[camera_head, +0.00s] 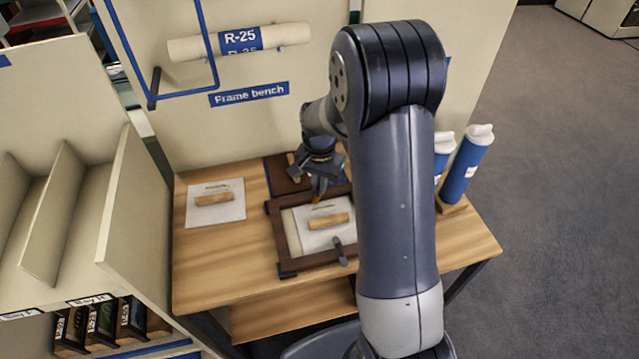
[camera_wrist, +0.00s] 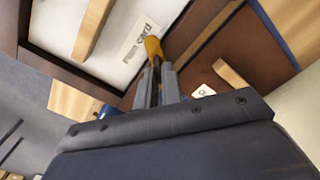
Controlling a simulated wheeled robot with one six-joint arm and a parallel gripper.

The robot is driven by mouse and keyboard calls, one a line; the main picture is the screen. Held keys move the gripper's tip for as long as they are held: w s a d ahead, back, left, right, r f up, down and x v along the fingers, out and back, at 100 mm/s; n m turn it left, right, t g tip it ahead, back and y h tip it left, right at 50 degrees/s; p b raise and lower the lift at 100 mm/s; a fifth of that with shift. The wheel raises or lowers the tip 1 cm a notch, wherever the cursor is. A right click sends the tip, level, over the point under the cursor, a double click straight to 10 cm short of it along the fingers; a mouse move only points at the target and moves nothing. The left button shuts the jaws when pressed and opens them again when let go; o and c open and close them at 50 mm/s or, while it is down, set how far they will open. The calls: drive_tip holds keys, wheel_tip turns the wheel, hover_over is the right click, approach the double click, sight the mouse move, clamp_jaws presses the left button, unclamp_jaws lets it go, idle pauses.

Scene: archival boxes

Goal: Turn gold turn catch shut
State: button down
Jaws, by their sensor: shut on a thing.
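The gold turn catch (camera_wrist: 153,47) shows in the wrist view between my fingertips, at the inner edge of the dark brown frame (camera_wrist: 75,74). My gripper (camera_wrist: 157,72) is shut on it. In the head view my gripper (camera_head: 319,190) is over the far side of the frame (camera_head: 279,235), and a small bit of the gold catch (camera_head: 316,199) shows below the fingers. The frame lies flat on the bench and holds a white sheet (camera_head: 312,238) with a tan bar (camera_head: 322,221). The catch's exact angle is hard to tell.
A dark catch (camera_head: 340,252) sits at the frame's near side. A white sheet (camera_head: 229,213) with a tan bar lies left on the wooden bench (camera_head: 210,275). Blue tubes (camera_head: 466,165) stand at the right. A panel labelled "Frame bench" (camera_head: 248,94) rises behind. My arm hides the bench's middle right.

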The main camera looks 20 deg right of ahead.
drive_tip(key=n, duration=0.3)
drive_tip(key=shift+b, duration=0.3)
drive_tip(key=shift+n, duration=2.1)
drive_tip(key=c, duration=1.6)
unclamp_jaws()
drive_tip(key=shift+o, duration=0.2)
wheel_tip(320, 180, up, 11)
drive_tip(key=shift+f, duration=0.1)
drive_tip(key=shift+f, duration=0.1)
